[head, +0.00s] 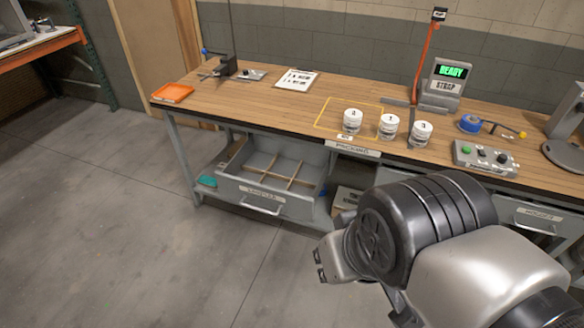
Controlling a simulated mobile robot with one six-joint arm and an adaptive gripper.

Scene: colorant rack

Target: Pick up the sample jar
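Three small jars with white lids stand in a row near the front edge of the workbench: a left jar (352,121), a middle jar (389,127) and a right jar (421,134). They stand upright, and each lid bears a small mark too small to read surely. I cannot tell which one is the sample jar. My gripper (321,265) is low in front of the bench, well below and apart from the jars. My own arm hides much of it, and its opening is unclear.
An open divided drawer (262,205) juts out below the bench (230,103). A button box (484,157), blue tape roll (470,124) and READY display (449,76) are right of the jars. An orange tray (173,92) lies at the left end. The floor at left is clear.

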